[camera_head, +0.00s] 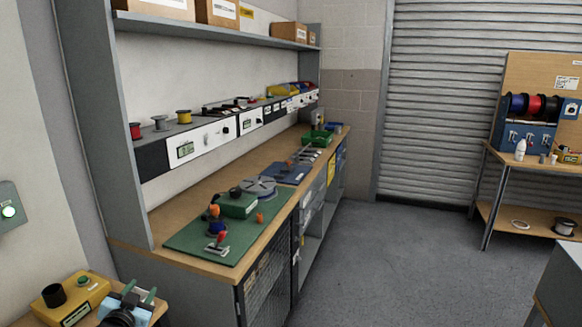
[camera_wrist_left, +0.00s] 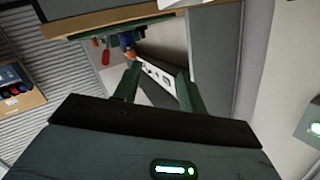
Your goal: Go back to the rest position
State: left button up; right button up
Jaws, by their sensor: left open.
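My left gripper (camera_head: 139,292) is low at the left in the head view, its green fingers apart with nothing between them. It is in front of the near end of the workbench, apart from the things on it. In the left wrist view the gripper (camera_wrist_left: 158,74) is also open and empty. A green box (camera_head: 237,205), likely the transformer, sits on a green mat (camera_head: 190,240) on the bench. A red-handled clamp (camera_head: 218,246) and orange parts are beside it. The red handle (camera_wrist_left: 105,52) also shows in the left wrist view. My right gripper is not in view.
A wall box with a green light (camera_head: 8,211) is at the left edge. A second table (camera_head: 540,170) with wire spools stands at the right. The grey floor (camera_head: 390,255) between is clear.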

pick_arm(q)
jog(key=s+d+f+g+h, duration=0.1)
jog(key=s+d+f, duration=0.2)
jog(key=s+f, duration=0.35)
jog(key=s+d+f+g, duration=0.2)
jog(key=s+d+f, duration=0.2)
jog(key=s+f, duration=0.25)
jog(key=s+d+f+g+h, duration=0.1)
jog(key=s+d+f, duration=0.2)
jog(key=s+f, duration=0.3)
jog(key=s+d+f+n+g, duration=0.1)
jog(key=s+d, duration=0.3)
jog(key=s, duration=0.9)
jog(key=s+d+f+g+h, duration=0.1)
jog(key=s+d, duration=0.3)
jog(key=s, duration=0.9)
jog(key=shift+s+d+f+n+g, duration=0.25)
jog(key=shift+s+f+n+g, duration=0.2)
jog(key=shift+g, duration=0.25)
jog(key=shift+h, duration=0.3)
jog(key=shift+c, duration=0.5)
jog(key=shift+s, duration=0.1)
